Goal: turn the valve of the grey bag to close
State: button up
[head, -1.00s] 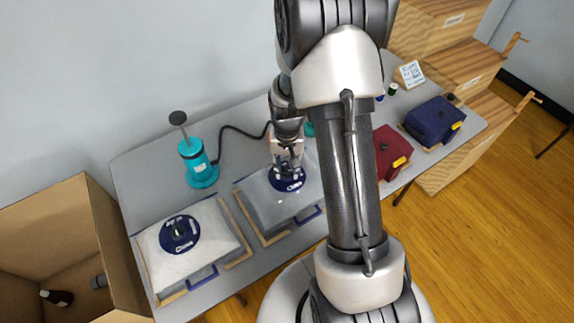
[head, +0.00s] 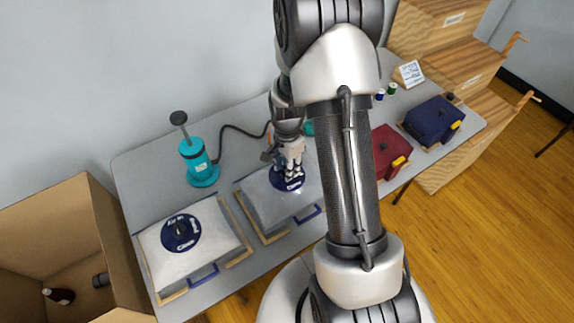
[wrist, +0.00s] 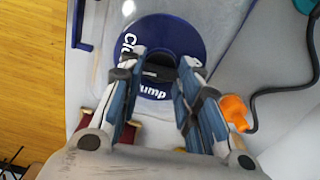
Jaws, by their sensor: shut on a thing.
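The grey bag (head: 262,206) lies flat on the table, right of a whiter bag. Its round blue valve disc (wrist: 187,38) carries white lettering; "Pump" and part of another word beginning "Clo" show in the wrist view. A black knob (wrist: 160,74) stands at the disc's middle. My gripper (wrist: 161,68) is shut on this knob, with one finger on each side. In the head view my gripper (head: 290,174) points down onto the disc and hides part of it. The knob's pointing direction is unclear.
The white bag (head: 210,252) has a similar blue valve (head: 181,233). A teal pump (head: 200,165) with a black hose (head: 240,130) stands behind. A red bag (head: 388,150) and a navy bag (head: 432,122) lie at right. An open cardboard box (head: 120,235) stands at left.

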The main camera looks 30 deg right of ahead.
jog(key=shift+m, duration=0.6)
jog(key=o, duration=1.1)
jog(key=shift+r, duration=0.1)
notch_tip(320, 180, up, 12)
jog(key=shift+f, duration=0.1)
dwell(0.3)
